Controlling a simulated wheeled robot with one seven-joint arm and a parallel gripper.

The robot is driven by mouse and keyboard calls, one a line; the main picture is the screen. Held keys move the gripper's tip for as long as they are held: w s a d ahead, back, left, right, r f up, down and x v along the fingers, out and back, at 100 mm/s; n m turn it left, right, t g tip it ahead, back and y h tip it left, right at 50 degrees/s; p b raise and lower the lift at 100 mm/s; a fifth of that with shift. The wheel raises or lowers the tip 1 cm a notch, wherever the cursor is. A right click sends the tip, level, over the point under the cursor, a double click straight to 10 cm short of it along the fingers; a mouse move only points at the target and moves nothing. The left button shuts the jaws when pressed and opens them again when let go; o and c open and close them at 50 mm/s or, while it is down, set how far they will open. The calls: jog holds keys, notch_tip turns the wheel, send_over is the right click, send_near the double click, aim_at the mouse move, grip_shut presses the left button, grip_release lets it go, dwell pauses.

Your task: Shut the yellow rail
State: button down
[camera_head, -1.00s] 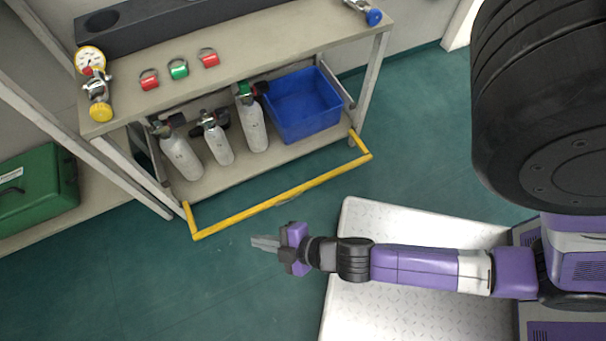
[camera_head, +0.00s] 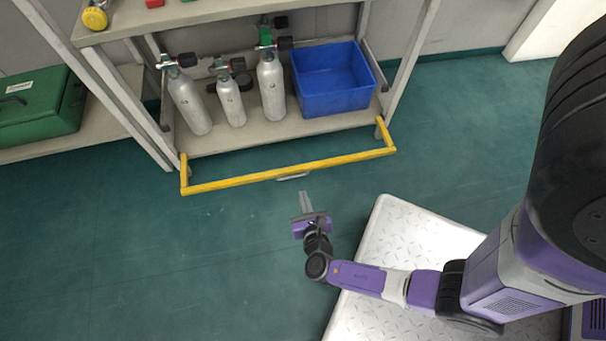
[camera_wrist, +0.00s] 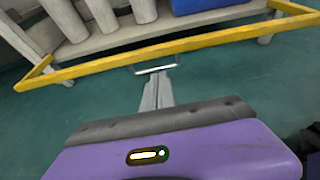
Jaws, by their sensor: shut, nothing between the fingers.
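The yellow rail (camera_head: 290,172) is a U-shaped bar that stands out from the front of the shelf unit, around its lower shelf. It also crosses the wrist view (camera_wrist: 190,43). A small light metal handle (camera_head: 292,178) shows just below the rail's long bar, and in the wrist view (camera_wrist: 156,69) it lies just beyond my fingertips. My gripper (camera_head: 304,194) is shut and empty, pointing at the rail from the front. In the wrist view its fingers (camera_wrist: 157,84) are together and appear close to the handle; I cannot tell whether they touch it.
On the lower shelf (camera_head: 240,131), behind the rail, stand several grey cylinders (camera_head: 272,88) and a blue bin (camera_head: 333,80). A green case (camera_head: 40,108) sits at the left. A white tread-plate platform (camera_head: 425,235) is right of my gripper. The green floor at left is clear.

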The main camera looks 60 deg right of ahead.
jog(key=b+x, duration=0.3)
jog(key=x, duration=0.6)
jog(key=shift+b, duration=0.35)
jog(key=shift+r+p, duration=0.15)
jog(key=shift+p, duration=0.15)
